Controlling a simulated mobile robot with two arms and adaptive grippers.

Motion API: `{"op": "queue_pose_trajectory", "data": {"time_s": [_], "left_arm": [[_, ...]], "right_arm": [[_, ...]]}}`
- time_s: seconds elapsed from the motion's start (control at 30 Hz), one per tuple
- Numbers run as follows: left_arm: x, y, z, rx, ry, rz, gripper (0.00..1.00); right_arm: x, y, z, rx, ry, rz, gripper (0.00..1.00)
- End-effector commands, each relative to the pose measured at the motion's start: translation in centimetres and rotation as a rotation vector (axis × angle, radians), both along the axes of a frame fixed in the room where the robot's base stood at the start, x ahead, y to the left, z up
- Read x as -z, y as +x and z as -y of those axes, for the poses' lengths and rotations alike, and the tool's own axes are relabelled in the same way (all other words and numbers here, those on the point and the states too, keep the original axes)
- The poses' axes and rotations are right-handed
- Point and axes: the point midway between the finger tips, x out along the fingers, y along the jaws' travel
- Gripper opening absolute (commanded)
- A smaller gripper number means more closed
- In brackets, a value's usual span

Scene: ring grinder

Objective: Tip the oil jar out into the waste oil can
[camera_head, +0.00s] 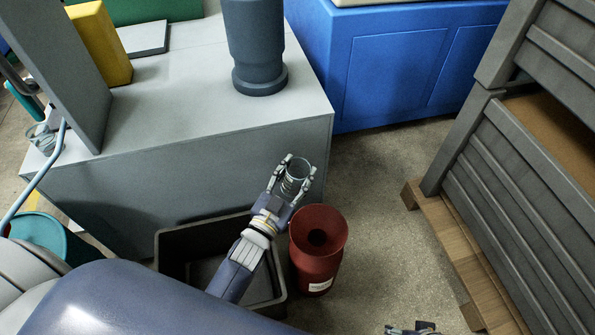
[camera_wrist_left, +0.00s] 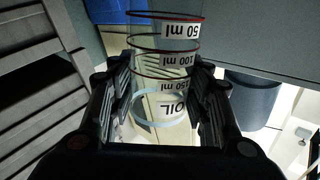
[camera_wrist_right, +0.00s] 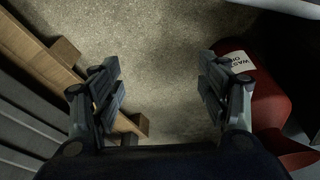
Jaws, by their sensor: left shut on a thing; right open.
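The clear glass oil jar (camera_head: 296,180) is held up in my left gripper (camera_head: 294,176), whose fingers are shut on its sides. In the left wrist view the jar (camera_wrist_left: 165,60) shows red-brown rings, "OIL" and ml marks. Its exact tilt and how much it holds I cannot tell. The red waste oil can (camera_head: 318,262) stands on the floor, its dark funnel hole facing up; the jar appears just past its mouth in the head view. The can (camera_wrist_right: 262,100) also shows at right in the right wrist view, labelled.
A grey bench (camera_head: 200,115) stands behind the jar, with a dark cylinder (camera_head: 255,45) on it. A black open bin (camera_head: 185,237) lies left of the can. A slatted crate (camera_head: 520,190) on a wooden pallet (camera_head: 450,235) stands at right. Floor between can and pallet is clear.

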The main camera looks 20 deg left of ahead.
Motion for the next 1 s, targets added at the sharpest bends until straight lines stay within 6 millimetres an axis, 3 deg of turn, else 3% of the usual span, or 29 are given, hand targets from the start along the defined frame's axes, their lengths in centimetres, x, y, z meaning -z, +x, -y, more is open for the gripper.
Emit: {"op": "queue_pose_trajectory", "data": {"time_s": [0.47, 1.0], "left_arm": [[-0.4, 0.4, -0.7, 0.001, -0.084, -0.042, 0.13], [-0.7, 0.8, -1.5, 0.000, -0.179, -0.086, 0.13]], "right_arm": [[5.5, -1.4, 0.1, -0.005, -0.003, -0.033, 0.69], [10.8, -4.5, 0.5, -0.012, -0.006, -0.066, 0.69]]}}
